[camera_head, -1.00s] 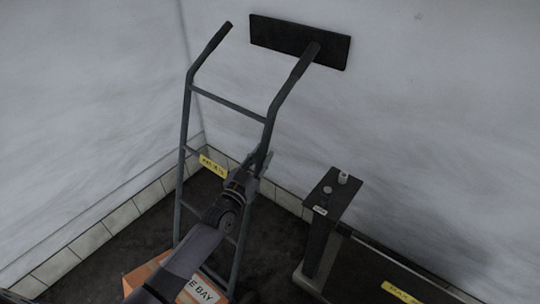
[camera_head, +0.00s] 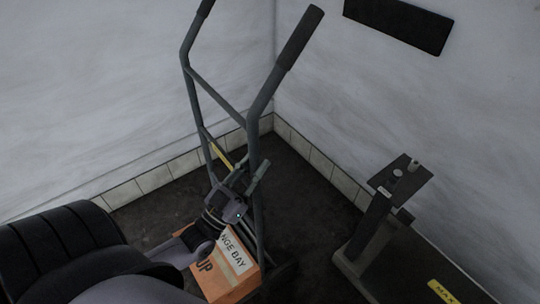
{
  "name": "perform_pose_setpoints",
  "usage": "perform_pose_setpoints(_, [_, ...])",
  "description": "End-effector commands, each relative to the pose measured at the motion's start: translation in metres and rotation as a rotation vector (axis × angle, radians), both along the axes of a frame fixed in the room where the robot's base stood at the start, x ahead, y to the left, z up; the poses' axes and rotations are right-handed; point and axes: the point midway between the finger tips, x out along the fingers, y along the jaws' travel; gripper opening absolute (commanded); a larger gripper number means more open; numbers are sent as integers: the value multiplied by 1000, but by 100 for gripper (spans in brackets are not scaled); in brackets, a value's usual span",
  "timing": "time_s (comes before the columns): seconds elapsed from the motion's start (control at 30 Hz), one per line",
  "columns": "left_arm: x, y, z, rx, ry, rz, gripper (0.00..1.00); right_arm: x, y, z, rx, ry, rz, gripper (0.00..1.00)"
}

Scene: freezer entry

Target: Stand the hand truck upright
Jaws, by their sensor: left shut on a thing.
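The grey hand truck (camera_head: 218,97) rises in the middle of the head view, handles at the top with dark grips. Its frame looks tilted in the picture; I cannot tell how far it is from upright. My left gripper (camera_head: 246,184) is shut on the truck's right side rail, low on the frame, below the upper crossbar. My arm and the orange box hide part of the truck's lower end. My right gripper is not in view.
An orange box (camera_head: 240,281) with a white label sits at the truck's foot. A scale's dark post (camera_head: 368,232) stands at right, its platform (camera_head: 425,270) beside it. A black panel (camera_head: 398,24) hangs on the wall. Dark floor is bare between truck and scale.

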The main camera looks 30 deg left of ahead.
Motion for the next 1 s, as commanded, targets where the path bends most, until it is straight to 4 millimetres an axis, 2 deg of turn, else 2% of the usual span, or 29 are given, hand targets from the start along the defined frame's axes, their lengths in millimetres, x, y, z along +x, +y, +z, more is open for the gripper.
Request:
perform_pose_setpoints(0.17, [-11,3,-2,-4,-13,1,0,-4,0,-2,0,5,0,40])
perform_pose_setpoints(0.53, [-13,4,-4,-5,-10,3,0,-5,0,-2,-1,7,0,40])
perform_pose_setpoints(0.57, [-13,4,-5,-4,-10,3,23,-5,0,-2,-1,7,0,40])
perform_pose_setpoints(0.83, [-12,4,-3,-5,-12,2,41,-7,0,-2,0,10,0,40])
perform_pose_setpoints(1.0, [-11,4,-2,-5,-13,2,41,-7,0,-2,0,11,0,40])
